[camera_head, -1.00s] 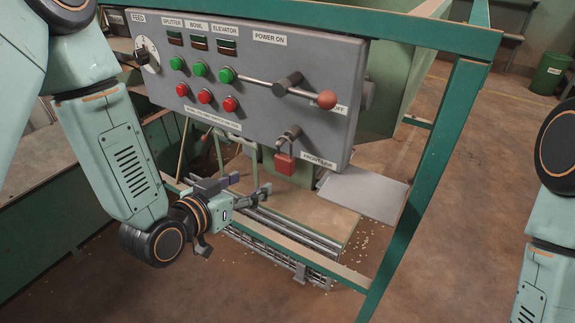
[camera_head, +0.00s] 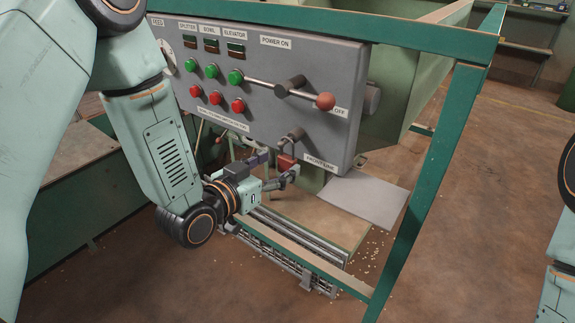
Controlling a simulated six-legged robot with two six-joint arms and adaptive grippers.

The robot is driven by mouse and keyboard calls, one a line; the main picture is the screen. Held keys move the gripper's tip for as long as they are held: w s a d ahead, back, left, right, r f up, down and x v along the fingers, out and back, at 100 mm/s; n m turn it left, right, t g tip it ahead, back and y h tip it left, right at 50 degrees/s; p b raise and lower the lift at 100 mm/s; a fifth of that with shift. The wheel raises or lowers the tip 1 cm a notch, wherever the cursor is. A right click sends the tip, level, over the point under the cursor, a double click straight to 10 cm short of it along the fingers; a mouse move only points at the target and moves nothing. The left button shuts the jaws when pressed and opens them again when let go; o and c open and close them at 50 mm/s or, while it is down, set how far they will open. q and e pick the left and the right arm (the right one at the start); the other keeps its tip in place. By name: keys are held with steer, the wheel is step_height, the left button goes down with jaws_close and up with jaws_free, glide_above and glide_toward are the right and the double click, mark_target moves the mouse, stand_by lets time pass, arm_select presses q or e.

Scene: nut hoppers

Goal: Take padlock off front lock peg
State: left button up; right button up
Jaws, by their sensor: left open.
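The control panel (camera_head: 230,122) carries green and red buttons and a lever with a red knob (camera_head: 325,101) above the padlock. A green frame post (camera_head: 428,175) stands to the right. A light grey plate (camera_head: 365,196) lies below right. Metal rails (camera_head: 290,240) run below the gripper.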

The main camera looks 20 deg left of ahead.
mark_target(284, 161)
arm_select(q)
steer(key=x, duration=0.4)
steer(key=shift+d+r+b, duration=0.15)
steer(key=shift+d+b, duration=0.05)
steer(key=shift+b, duration=0.1)
steer(key=shift+s+a, duration=0.1)
steer(key=shift+c, duration=0.3)
steer(key=c, duration=1.3)
